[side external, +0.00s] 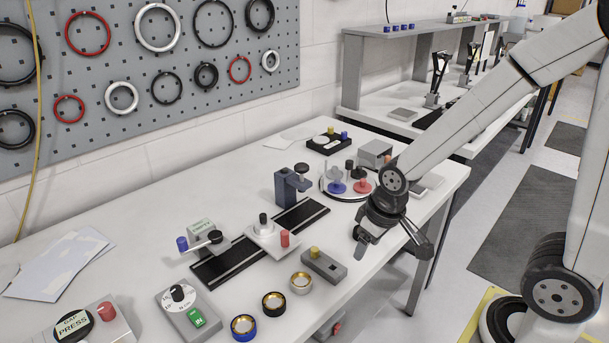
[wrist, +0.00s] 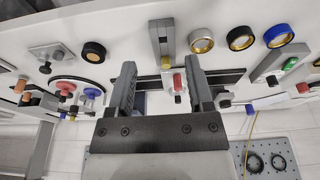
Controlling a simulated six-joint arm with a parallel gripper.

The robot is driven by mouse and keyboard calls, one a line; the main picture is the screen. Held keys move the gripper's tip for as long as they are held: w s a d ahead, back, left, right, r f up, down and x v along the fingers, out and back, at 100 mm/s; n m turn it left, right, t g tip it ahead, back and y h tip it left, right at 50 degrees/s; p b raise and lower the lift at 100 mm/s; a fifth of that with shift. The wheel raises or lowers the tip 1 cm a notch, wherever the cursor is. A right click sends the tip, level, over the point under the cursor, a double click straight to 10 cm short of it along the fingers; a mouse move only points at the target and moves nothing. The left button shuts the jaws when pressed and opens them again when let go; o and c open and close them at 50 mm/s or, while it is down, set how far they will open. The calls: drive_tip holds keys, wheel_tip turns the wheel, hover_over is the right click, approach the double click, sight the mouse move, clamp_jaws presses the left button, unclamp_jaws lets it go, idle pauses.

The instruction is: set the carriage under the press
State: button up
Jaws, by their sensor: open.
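The carriage (side external: 265,235), a pale plate with a black knob and a red peg, sits across the black rail (side external: 220,263). I take the dark blue-grey post with a black knob by the rail's far part to be the press (side external: 287,188); the carriage is apart from it, nearer the camera. My gripper (side external: 390,240) is open and empty, above the table's right side. In the wrist view the carriage's red peg (wrist: 178,82) shows between the fingers (wrist: 162,75), beyond them.
A grey block with a yellow knob (side external: 324,267) and several gold-centred rings (side external: 301,283) lie in front of the rail. A device with a blue knob (side external: 205,238) stands at the rail's left. A round tray with pegs (side external: 348,184) is near my gripper.

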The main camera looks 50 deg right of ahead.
drive_tip(key=w+n+g, duration=0.1)
drive_tip(key=w, duration=1)
drive_tip(key=n+g, duration=0.2)
hover_over(285, 231)
drive_tip(key=shift+f, duration=1.1)
drive_tip(key=shift+f, duration=0.15)
drive_tip(key=shift+f, duration=3.75)
clamp_jaws()
